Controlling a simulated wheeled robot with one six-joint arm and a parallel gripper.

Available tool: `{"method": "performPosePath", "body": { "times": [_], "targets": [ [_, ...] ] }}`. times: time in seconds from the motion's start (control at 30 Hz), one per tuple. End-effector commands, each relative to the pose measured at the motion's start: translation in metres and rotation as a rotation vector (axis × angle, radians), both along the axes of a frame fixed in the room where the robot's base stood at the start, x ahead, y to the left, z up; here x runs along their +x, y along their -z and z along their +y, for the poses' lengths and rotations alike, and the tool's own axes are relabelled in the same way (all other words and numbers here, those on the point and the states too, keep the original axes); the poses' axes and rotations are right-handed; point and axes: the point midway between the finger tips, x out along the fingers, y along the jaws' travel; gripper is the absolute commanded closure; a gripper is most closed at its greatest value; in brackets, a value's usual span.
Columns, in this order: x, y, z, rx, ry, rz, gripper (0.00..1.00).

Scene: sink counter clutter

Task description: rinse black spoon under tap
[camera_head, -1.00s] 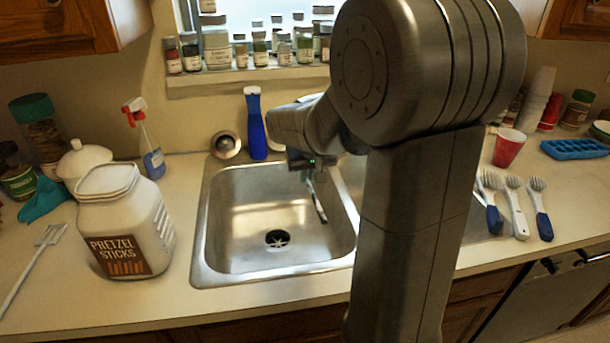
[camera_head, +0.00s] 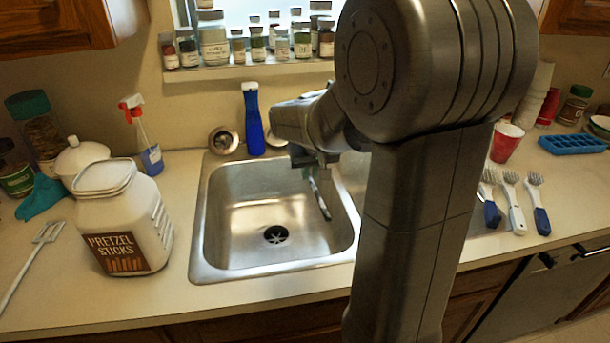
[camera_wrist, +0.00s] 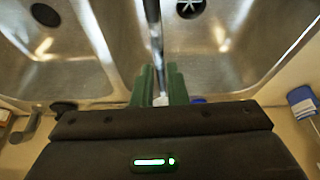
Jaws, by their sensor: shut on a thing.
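My gripper (camera_head: 308,162) is over the back right part of the left sink basin (camera_head: 225,262). It is shut on a thin dark utensil, the black spoon (camera_head: 320,200), which hangs tilted down into the basin. In the wrist view, my green gripper fingers (camera_wrist: 160,78) close around its dark handle (camera_wrist: 152,25), which extends away across the line of the divider between two basins. The spoon's bowl cannot be made out. No tap shows clearly in either view, and no running water is visible.
A blue bottle (camera_head: 253,120) and a round metal item (camera_head: 223,140) stand behind the sink. A pretzel jar (camera_head: 125,225) and a spray bottle (camera_head: 142,140) stand left. The left basin floor is clear.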

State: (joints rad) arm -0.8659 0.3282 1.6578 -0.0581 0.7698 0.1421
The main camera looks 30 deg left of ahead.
Motion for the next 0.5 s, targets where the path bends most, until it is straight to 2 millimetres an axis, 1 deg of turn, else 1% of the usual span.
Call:
{"method": "performPosePath", "body": {
  "times": [0.33,0.5],
  "targets": [
    [0.000,0.000,0.011,0.000,0.000,0.000,1.00],
    [0.000,0.000,0.013,0.000,0.000,0.000,1.00]
  ]
}}
